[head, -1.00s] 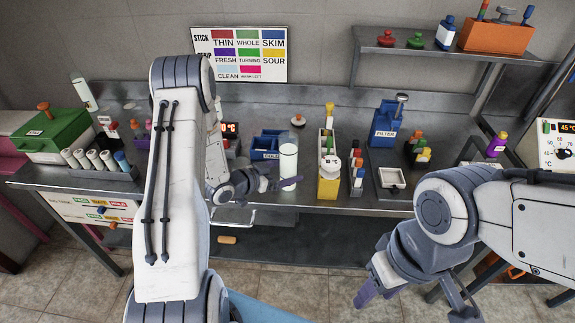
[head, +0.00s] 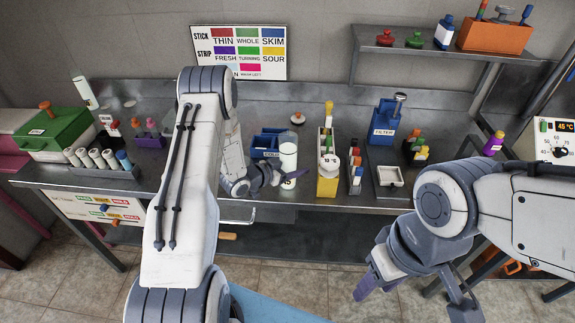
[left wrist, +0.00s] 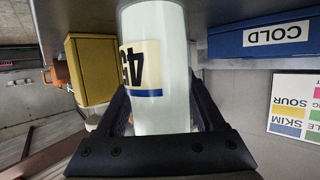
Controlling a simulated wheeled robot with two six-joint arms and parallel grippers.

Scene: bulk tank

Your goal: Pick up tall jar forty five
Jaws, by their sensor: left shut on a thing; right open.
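The tall jar (head: 288,152) is a clear cylinder of white liquid near the front edge of the steel counter. Its label reads 45 upside down in the left wrist view (left wrist: 140,68). My right gripper (head: 415,297) is open and empty in front of the counter, at lower right.
The blue COLD bin (head: 267,143) stands just left of the jar, and a yellow box (head: 327,187) stands close on its right. A rack of small bottles (head: 355,178), a white dish (head: 390,176) and a blue FILTER container (head: 385,123) are further right.

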